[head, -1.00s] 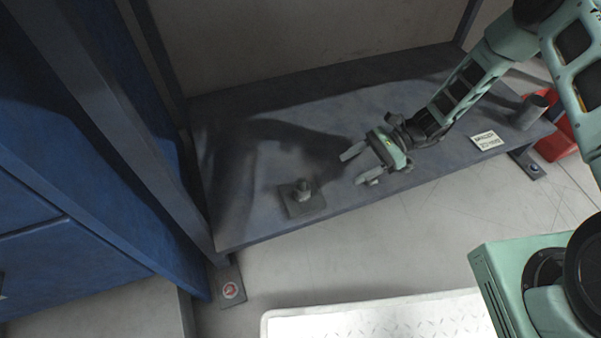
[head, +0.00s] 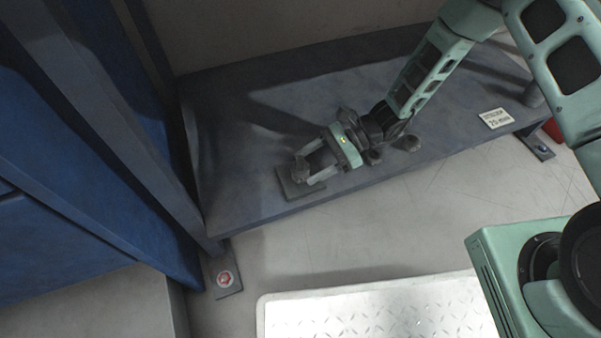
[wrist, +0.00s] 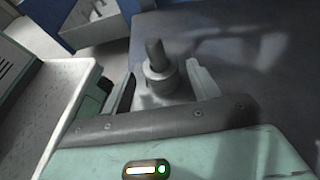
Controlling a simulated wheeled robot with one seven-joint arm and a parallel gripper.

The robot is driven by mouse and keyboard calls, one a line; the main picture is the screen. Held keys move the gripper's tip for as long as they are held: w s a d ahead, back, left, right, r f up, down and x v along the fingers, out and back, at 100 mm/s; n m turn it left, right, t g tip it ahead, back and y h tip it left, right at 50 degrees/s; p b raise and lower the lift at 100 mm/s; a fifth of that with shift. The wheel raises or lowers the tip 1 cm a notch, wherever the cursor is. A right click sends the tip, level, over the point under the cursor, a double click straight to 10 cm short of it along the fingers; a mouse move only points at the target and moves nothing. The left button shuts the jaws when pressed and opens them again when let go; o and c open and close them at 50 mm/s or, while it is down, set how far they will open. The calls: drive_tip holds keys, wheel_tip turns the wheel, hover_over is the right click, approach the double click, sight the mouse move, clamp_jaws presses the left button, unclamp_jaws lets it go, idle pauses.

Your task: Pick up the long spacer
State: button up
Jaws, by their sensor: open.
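A grey ring-like collar with a narrower pin rising from it (wrist: 158,75) stands upright on a square dark plate (head: 290,186) on the low shelf. The collar may be the long spacer; I cannot tell for sure. My gripper (head: 307,172) is open, its fingers reaching low over the shelf to either side of this piece. The wrist view shows the piece between my two fingers, with a gap visible on each side. In the head view my fingers partly hide it.
A white label (head: 495,118) ending in "25 mm" lies near the shelf's right end. A small dark round lump (head: 407,143) shows beside my wrist. A blue cabinet (head: 60,230) and shelf post stand left. A pale tread plate (head: 370,315) lies in front.

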sight(294, 178)
drive_tip(key=b+x, duration=0.3)
drive_tip(key=x, duration=0.1)
drive_tip(key=shift+a+f, duration=0.15)
drive_tip(key=shift+f, duration=0.05)
drive_tip(key=shift+a, duration=0.3)
drive_tip(key=shift+r, duration=0.1)
drive_tip(key=c, duration=1.3)
